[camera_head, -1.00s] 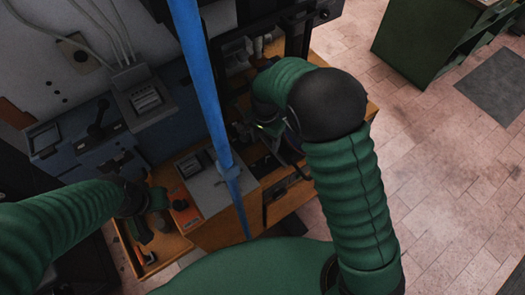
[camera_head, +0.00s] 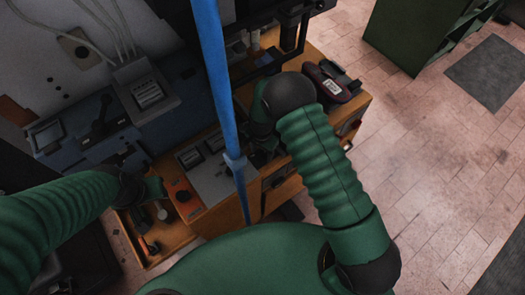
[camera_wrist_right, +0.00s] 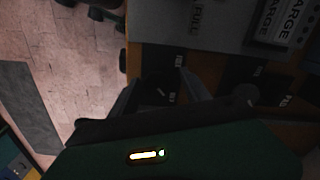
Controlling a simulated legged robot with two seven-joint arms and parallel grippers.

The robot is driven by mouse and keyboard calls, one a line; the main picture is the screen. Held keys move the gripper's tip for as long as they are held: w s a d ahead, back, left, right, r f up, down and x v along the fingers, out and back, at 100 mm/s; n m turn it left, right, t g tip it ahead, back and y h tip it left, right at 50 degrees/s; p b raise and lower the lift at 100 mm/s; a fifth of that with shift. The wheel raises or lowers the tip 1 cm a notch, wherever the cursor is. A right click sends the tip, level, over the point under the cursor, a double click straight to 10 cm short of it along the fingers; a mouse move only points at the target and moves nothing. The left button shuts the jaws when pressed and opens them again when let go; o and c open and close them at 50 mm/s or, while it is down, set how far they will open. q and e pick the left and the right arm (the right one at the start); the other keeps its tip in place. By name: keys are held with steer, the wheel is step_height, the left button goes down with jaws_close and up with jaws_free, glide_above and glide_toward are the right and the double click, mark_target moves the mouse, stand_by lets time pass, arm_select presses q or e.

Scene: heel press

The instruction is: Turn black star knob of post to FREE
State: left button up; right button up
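I cannot pick out the black star knob for certain. In the right wrist view a dark shape (camera_wrist_right: 155,86) lies between the fingers, on or above a dark plate with small white labels, and it may be the knob. The labels are too small and dim to read surely. My right gripper (camera_wrist_right: 160,80) has its two fingers apart around that shape; contact cannot be told. In the head view the right forearm and wrist hide this gripper over the orange bench. My left gripper (camera_head: 153,190) is at the bench's left end, its fingers too dark to judge.
A blue pole (camera_head: 219,80) with a collar crosses the head view between my arms. The orange bench (camera_head: 341,118) carries a dark red handheld device (camera_head: 333,82) at the right. A grey-blue control panel (camera_head: 95,130) stands at the left. A green cabinet (camera_head: 415,35) is farther right, with open floor before it.

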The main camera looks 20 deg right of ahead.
steer(key=shift+c, duration=2.3)
steer(key=shift+d, duration=0.75)
jaws_close()
steer(key=shift+w+a, duration=0.1)
steer(key=shift+a, duration=0.25)
arm_select(q)
steer(key=shift+d, duration=0.2)
